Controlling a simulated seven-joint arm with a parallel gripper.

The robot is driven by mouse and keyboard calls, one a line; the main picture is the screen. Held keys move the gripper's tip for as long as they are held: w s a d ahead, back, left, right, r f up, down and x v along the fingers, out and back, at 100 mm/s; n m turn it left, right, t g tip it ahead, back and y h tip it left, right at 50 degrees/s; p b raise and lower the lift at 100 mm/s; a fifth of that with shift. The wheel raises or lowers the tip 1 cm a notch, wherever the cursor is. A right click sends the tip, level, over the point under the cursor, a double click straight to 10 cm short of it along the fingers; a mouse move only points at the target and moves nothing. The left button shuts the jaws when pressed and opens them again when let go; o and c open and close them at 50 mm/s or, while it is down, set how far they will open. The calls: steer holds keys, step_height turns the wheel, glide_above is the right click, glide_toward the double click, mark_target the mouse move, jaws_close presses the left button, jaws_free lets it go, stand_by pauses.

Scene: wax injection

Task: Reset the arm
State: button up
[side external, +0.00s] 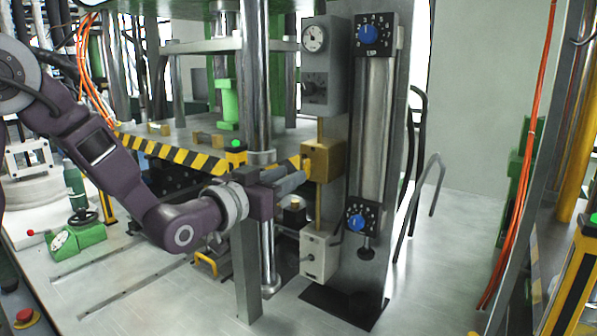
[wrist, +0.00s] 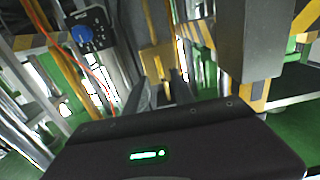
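My gripper (side external: 292,176) reaches out to the right from my purple arm, in the middle of the side external view. Its two fingers look apart, with a gap and nothing clearly held between them. In the wrist view the dark fingers (wrist: 162,90) also show a gap, with brass color beyond it. The fingertips are close to a brass block (side external: 325,160) on the grey panel, which also shows in the wrist view (wrist: 156,62). I cannot tell whether they touch it.
The grey panel (side external: 341,273) carries a gauge (side external: 315,38) and blue dials (side external: 369,35). A striped press table (side external: 180,155) stands behind my arm. A grey post (side external: 246,270) stands below my gripper.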

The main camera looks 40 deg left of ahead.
steer(key=shift+s, duration=0.85)
steer(key=s+a+f+g, duration=0.1)
steer(key=s+g, duration=0.3)
steer(key=s, duration=0.7)
steer(key=s+a+f+g, duration=0.1)
steer(key=s+f+g, duration=0.2)
steer(key=s, duration=0.8)
steer(key=s+a+f+g, duration=0.1)
steer(key=s+f+g, duration=0.2)
steer(key=s, duration=0.8)
steer(key=shift+g, duration=1.2)
